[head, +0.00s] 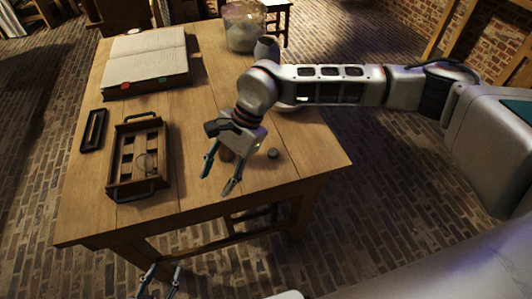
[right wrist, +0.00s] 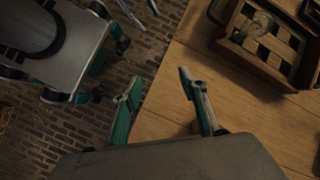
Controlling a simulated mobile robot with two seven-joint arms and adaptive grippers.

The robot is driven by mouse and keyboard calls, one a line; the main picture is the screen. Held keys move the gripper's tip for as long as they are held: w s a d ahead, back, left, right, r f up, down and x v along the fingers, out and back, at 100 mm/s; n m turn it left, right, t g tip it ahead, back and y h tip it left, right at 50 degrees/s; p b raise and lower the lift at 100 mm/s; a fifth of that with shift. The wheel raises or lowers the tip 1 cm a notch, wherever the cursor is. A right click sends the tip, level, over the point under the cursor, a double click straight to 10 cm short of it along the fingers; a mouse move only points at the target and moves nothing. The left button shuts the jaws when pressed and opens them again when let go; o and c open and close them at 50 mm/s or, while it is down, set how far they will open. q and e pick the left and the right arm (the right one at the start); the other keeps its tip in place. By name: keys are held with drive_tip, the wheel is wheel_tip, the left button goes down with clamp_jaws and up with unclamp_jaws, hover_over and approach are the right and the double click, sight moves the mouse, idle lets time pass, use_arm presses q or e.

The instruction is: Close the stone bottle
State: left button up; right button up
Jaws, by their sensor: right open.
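A small dark round piece, which looks like a stopper or cap (head: 273,153), lies on the table near its right front corner. A small brown object (head: 226,154) shows partly behind my right gripper; I cannot tell whether it is the stone bottle. A grey rounded vessel (head: 266,49) stands at the far right edge, partly hidden by my right arm. My right gripper (head: 216,184) is open and empty above the front of the table; its spread fingers also show in the right wrist view (right wrist: 158,85). My left gripper (head: 164,269) is open and empty, low in front of the table.
A wooden tray with a handle (head: 113,190) holds a clear round item at the left. A narrow dark frame (head: 82,146) lies beside it. An open book (head: 145,85) and a large glass jar (head: 242,28) are at the back. The front middle of the table (head: 185,195) is clear.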

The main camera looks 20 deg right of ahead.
sight(273, 152)
drive_tip(key=w+d+h, duration=0.2)
drive_tip(key=w+d, duration=0.1)
drive_tip(key=d, duration=0.2)
drive_tip(key=w+d+r+t+h, duration=0.1)
drive_tip(key=w+d+h, duration=0.1)
drive_tip(key=d, duration=0.4)
drive_tip(key=w+d+r+t+h, duration=0.1)
drive_tip(key=w+d, duration=0.3)
drive_tip(key=d, duration=0.2)
drive_tip(key=shift+d+h, duration=0.2)
drive_tip(key=shift+h, duration=0.2)
drive_tip(key=shift+a+f, duration=0.1)
drive_tip(key=shift+f, duration=1.2)
wheel_tip(273, 152, down, 5)
drive_tip(key=shift+w+a+f+b, duration=0.1)
drive_tip(key=shift+a+f+b, duration=0.05)
drive_tip(key=shift+b, duration=0.35)
drive_tip(key=c, duration=0.8)
